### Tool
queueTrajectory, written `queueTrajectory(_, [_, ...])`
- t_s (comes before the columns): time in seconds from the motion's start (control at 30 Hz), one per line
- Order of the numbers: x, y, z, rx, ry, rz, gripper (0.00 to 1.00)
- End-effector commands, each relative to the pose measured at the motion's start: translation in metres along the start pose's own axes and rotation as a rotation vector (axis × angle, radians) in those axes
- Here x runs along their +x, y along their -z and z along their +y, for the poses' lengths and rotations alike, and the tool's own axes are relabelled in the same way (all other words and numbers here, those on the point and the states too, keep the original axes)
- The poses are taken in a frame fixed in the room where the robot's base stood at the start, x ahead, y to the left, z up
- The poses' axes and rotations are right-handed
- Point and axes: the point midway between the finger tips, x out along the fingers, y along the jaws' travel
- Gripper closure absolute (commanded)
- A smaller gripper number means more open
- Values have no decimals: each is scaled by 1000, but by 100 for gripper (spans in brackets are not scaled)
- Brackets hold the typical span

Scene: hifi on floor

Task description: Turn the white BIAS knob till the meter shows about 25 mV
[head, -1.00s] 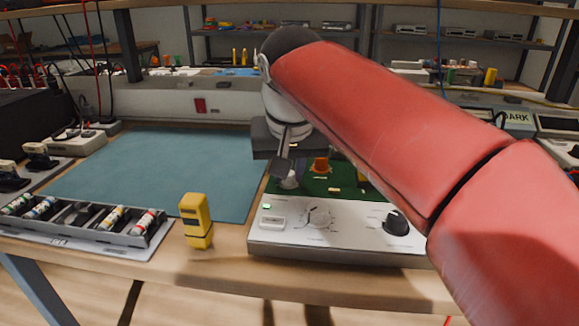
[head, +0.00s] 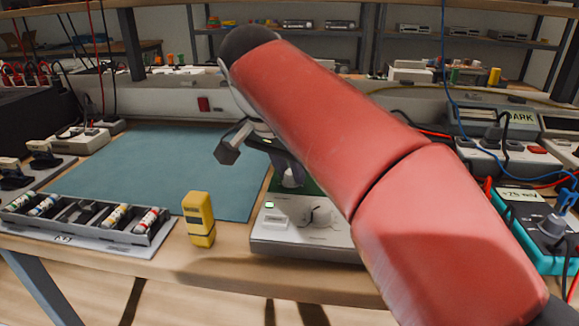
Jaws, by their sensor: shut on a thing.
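The white BIAS knob (head: 291,179) stands on the green board at the back of a pale control box (head: 300,248). My gripper (head: 287,165) is just above and around it and is shut on it. My red arm hides much of the gripper, so the fingertip contact is hard to see. A grey block on the hand sticks out to the left over the mat. The teal meter (head: 520,220) is at the right; its small display (head: 526,196) appears to read about +25 mV, but the digits are blurred.
A yellow instrument (head: 199,219) stands upright left of the control box. A grey tray (head: 85,228) of several small bottles lies at the front left. The teal mat (head: 150,165) is clear. Cables and a box marked DARK (head: 521,117) are at the right.

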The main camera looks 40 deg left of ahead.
Motion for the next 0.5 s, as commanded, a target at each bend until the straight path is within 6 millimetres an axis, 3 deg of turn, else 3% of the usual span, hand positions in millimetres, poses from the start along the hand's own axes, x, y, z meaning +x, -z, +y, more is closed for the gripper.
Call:
queueTrajectory(0.47, [-1, 0, 0, 13, -3, 1, 100])
queueTrajectory(0.5, [-1, 0, 0, 13, -3, 1, 76])
